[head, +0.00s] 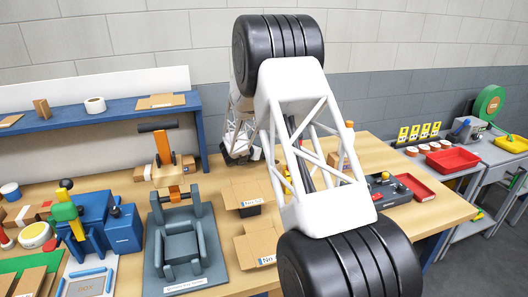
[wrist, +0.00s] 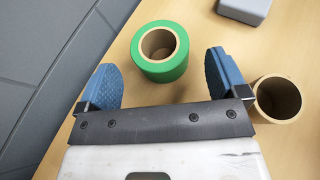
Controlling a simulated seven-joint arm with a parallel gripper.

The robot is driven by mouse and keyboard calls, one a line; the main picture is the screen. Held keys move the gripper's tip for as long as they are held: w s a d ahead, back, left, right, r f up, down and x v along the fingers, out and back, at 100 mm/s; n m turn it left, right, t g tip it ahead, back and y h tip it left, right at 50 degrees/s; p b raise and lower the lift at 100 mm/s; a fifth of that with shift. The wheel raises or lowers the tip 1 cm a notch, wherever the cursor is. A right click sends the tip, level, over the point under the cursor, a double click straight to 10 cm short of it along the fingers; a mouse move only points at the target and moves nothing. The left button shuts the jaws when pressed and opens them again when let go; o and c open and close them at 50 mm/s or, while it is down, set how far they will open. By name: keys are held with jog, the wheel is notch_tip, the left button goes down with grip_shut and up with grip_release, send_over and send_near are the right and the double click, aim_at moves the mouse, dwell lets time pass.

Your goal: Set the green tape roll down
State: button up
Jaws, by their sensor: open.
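The green tape roll (wrist: 178,66) stands on the wooden tabletop in the wrist view, its brown core opening facing up. My gripper (wrist: 167,77) is open, with its two blue padded fingers spread on either side of the roll. The roll sits between and slightly beyond the fingertips, and I see a gap on both sides. The roll cannot be made out in the head view, where my arm covers that part of the bench.
A brown cardboard tube (wrist: 277,98) stands just right of my right finger. A grey block (wrist: 245,10) lies farther back. The table edge runs along the left in the wrist view. In the head view, open cardboard boxes (head: 246,195) and a dark fixture (head: 181,245) stand left of my arm.

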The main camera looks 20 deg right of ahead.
jog(key=v, duration=0.7)
jog(key=shift+s+a+r, duration=0.1)
jog(key=shift+s+a, duration=0.05)
jog(key=shift+a, duration=0.05)
dwell(0.4)
jog(key=shift+r+n, duration=0.3)
jog(key=shift+r, duration=0.25)
jog(key=s+a+r+n+t+y, duration=0.2)
jog(key=s+a+r+n+y, duration=0.2)
jog(key=s+r+n, duration=0.35)
jog(key=s+a+r+n+t+y, duration=0.25)
jog(key=s+r+n+y, duration=0.25)
jog(key=r+n, duration=0.45)
jog(key=s+a+r+n+g+y, duration=0.1)
jog(key=s+a+r+n+y, duration=0.2)
jog(key=s+n, duration=0.55)
jog(key=s+d+f+n+g, duration=0.1)
jog(key=s+n+g, duration=0.3)
jog(key=s+n, duration=0.6)
jog(key=s+d+f+n+g+h, duration=0.1)
jog(key=s+n+g, duration=0.3)
jog(key=s, duration=2.8)
jog(key=f+n, duration=0.1)
jog(key=n, duration=0.6)
